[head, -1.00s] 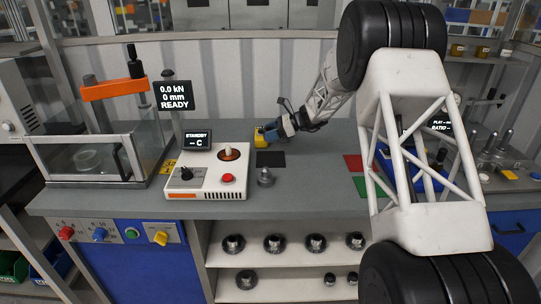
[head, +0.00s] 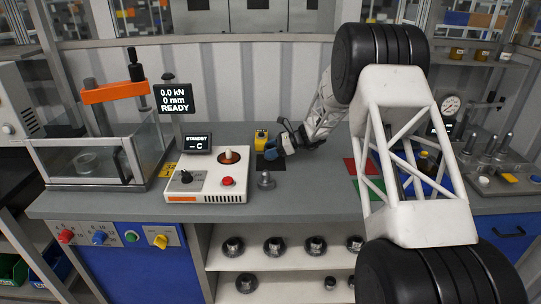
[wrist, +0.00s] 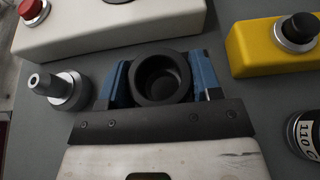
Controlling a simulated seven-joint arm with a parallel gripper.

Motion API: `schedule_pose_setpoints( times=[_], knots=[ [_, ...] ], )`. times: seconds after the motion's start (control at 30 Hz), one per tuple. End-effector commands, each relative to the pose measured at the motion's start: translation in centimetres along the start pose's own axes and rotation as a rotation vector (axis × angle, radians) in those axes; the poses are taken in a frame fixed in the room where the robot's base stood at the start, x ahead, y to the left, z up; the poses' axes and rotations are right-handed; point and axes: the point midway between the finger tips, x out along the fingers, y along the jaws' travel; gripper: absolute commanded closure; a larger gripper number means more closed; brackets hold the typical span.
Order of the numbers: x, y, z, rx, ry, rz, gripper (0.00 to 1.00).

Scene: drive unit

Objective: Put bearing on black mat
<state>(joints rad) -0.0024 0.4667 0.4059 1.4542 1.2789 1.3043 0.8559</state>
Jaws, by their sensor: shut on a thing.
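My gripper (head: 273,153) is low over the bench at the black mat (head: 262,165), covering part of it in the head view. In the wrist view its blue fingers (wrist: 160,85) are shut on the bearing (wrist: 162,98), a dark ring with its open bore facing the camera. The bearing is hard to make out in the head view. I cannot tell whether it touches the mat or hangs just above it.
A metal stepped post (head: 265,181) stands just in front of the mat. The white control box (head: 207,186) is to the left. A yellow button box (head: 261,138) stands behind.

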Motion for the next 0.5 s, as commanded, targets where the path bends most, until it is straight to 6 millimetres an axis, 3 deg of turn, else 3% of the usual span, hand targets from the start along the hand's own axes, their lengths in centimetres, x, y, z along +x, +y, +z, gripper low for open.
schedule_pose_setpoints(
  times=[0.2, 0.5],
  knots=[
    [0.7, 0.0, -1.8, -0.002, 0.0, 0.0, 0.73],
    [0.8, 0.0, -2.0, -0.002, 0.0, -0.001, 0.73]
  ],
)
